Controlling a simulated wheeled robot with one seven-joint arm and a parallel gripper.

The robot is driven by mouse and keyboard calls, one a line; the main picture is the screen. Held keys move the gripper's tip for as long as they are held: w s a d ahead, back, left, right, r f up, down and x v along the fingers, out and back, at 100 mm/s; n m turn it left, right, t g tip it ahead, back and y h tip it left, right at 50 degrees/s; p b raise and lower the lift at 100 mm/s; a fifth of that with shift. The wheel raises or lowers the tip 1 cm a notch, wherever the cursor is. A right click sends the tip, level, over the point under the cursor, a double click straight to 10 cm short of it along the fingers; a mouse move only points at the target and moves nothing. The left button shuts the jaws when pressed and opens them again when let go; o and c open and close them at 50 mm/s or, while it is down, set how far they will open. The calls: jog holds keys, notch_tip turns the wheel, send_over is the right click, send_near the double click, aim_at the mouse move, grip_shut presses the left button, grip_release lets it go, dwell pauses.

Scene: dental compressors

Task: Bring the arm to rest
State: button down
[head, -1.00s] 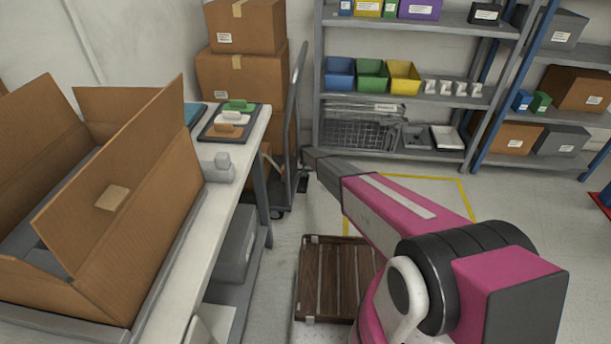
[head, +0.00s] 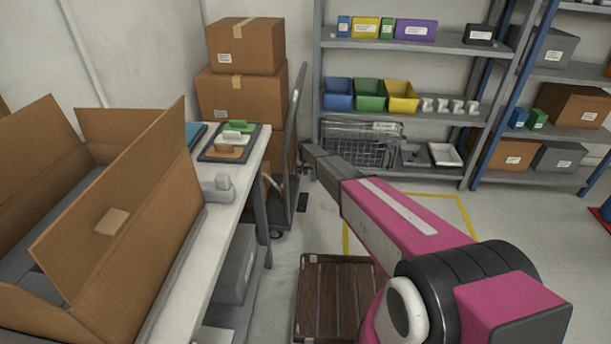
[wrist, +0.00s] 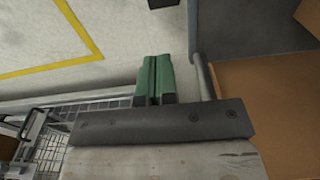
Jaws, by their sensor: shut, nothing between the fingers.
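My gripper (wrist: 153,80) shows in the wrist view as two green fingers pressed together, with nothing between them. It hangs in free space above the floor, next to a grey upright post. In the head view my pink and grey arm reaches forward from the lower right, and its dark grey end is near the cart. I cannot make out the fingers there.
An open cardboard box (head: 130,215) stands on the white bench (head: 185,270) at left. A hand cart (head: 291,160) with stacked boxes (head: 242,95) is behind it. A brown slatted pallet (head: 335,290) lies below my arm.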

jog(key=s+d+r, duration=0.9)
jog(key=s, duration=0.8)
jog(key=s+d+r, duration=0.9)
jog(key=s+r, duration=0.1)
jog(key=s, duration=0.7)
jog(key=s+d+r, duration=0.9)
jog(key=s+r, duration=0.1)
jog(key=s, duration=0.7)
jog(key=shift+s+d+r+g, duration=0.2)
jog(key=shift+g, duration=0.1)
